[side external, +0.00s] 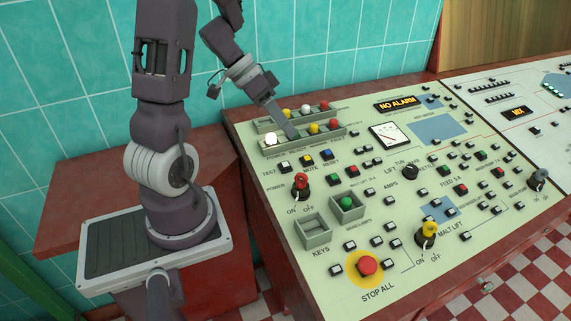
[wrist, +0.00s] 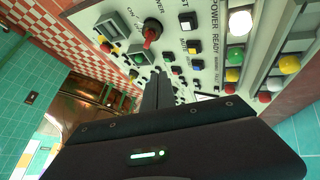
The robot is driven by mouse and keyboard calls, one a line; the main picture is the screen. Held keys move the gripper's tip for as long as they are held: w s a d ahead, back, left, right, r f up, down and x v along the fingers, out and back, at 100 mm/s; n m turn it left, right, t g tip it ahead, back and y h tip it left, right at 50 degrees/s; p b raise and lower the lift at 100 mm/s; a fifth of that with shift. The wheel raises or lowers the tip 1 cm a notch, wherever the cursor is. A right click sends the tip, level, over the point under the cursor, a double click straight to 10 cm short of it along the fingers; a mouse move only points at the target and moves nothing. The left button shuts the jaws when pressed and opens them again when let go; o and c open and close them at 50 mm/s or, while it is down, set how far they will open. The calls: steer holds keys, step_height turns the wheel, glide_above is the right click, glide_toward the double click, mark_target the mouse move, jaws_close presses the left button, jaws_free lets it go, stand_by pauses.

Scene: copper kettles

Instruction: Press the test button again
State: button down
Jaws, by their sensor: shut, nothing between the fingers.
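The test button (side external: 284,167) is a small white-topped button beside the TEST label, left of the yellow mute button (side external: 307,160) and blue reset button (side external: 326,154). In the wrist view a white button (wrist: 188,21) sits above the yellow one in that row. My gripper (side external: 292,135) is shut and empty. In the side view its tips appear over the lower lamp strip, behind and slightly right of the test button, apart from it. Their height above the panel is hard to judge. The shut fingers (wrist: 158,76) point towards the panel in the wrist view.
The lower strip has a lit white lamp (side external: 270,139); another strip lies behind it. The red power switch (side external: 301,182) stands in front of the test button. A display (side external: 397,104) reads NO ALARM. The red stop button (side external: 368,266) is near the front edge.

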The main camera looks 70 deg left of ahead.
mark_target(283, 165)
steer(key=shift+a+f, duration=0.3)
steer(key=shift+f, duration=1.15)
steer(key=shift+a+f, duration=0.3)
steer(key=shift+f, duration=1.1)
steer(key=shift+a+f, duration=0.3)
steer(key=shift+f, duration=1.15)
steer(key=shift+f, duration=0.15)
steer(key=shift+a+f, duration=0.1)
steer(key=shift+f, duration=0.15)
steer(key=shift+f, duration=0.35)
steer(key=shift+r, duration=0.75)
steer(key=shift+d+r, duration=0.2)
steer(key=shift+r, duration=0.6)
steer(key=shift+d+r, duration=0.2)
steer(key=shift+r, duration=0.65)
steer(key=shift+d+r, duration=0.2)
steer(key=shift+r, duration=0.6)
